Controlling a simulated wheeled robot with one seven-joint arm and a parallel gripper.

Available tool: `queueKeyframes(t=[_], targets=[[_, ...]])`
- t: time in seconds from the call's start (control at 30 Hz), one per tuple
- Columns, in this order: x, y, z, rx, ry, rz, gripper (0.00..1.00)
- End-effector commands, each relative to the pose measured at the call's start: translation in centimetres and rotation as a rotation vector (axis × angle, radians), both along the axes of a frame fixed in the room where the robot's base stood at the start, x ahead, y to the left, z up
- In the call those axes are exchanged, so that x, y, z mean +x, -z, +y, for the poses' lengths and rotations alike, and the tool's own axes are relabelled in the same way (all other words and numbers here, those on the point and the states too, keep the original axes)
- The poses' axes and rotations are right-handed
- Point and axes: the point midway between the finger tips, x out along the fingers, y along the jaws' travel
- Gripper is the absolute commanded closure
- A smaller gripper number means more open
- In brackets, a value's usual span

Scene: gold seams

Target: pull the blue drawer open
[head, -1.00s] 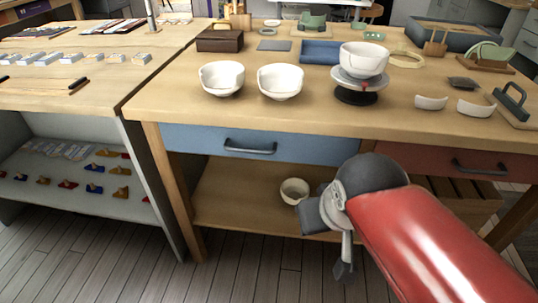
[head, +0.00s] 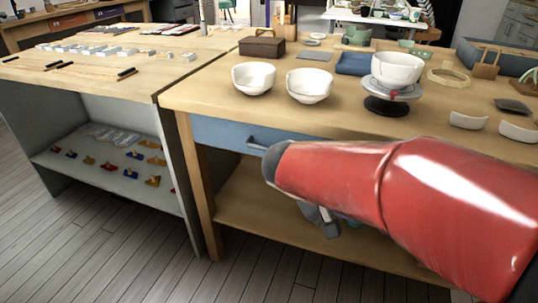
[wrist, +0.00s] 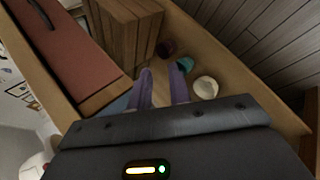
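The blue drawer (head: 222,133) sits under the front edge of the wooden workbench and looks shut. The left end of its dark bar handle (head: 256,145) shows; my red arm hides the rest of its front. In the wrist view a strip of the blue drawer (wrist: 118,104) shows beside my fingers. My gripper (wrist: 161,75) has its two fingers apart with nothing between them. In the head view it is mostly hidden below my arm, lower than the handle and apart from it.
White bowls (head: 309,86) and a turntable (head: 387,105) stand on the bench. In the wrist view, a red drawer (wrist: 62,55), a slatted wooden crate (wrist: 126,32) and a small white bowl (wrist: 205,87) on the lower shelf are near. A grey shelf unit (head: 100,110) stands left. The floor in front is clear.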

Motion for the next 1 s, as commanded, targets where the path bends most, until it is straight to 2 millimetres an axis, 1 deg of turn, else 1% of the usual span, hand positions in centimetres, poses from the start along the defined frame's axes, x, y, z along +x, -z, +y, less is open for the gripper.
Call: queueKeyframes(t=[0.03,0.07,0.1,0.17,0.2,0.27,0.3,0.4,0.5,0.57,0.63,1.0], targets=[[1.9,0.8,1.7,-0.113,-0.048,-0.016,0.81],[3.0,0.8,2.7,-0.184,-0.072,-0.041,0.81],[4.5,0.7,4.3,-0.278,-0.109,-0.083,0.81],[6.5,0.3,7.0,-0.410,-0.168,-0.163,0.81],[7.5,-0.1,9.1,-0.487,-0.207,-0.223,0.81],[8.7,-0.5,12.2,-0.585,-0.267,-0.314,0.81],[9.2,-0.8,14.3,-0.637,-0.305,-0.374,0.81],[9.7,-1.4,18.5,-0.732,-0.380,-0.499,0.81],[9.8,-1.8,20.9,-0.778,-0.424,-0.575,0.81],[9.9,-2.0,21.5,-0.790,-0.436,-0.596,0.81],[10.3,-2.2,21.4,-0.793,-0.438,-0.605,0.81],[14.3,-3.2,17.5,-0.792,-0.438,-0.600,0.81]])
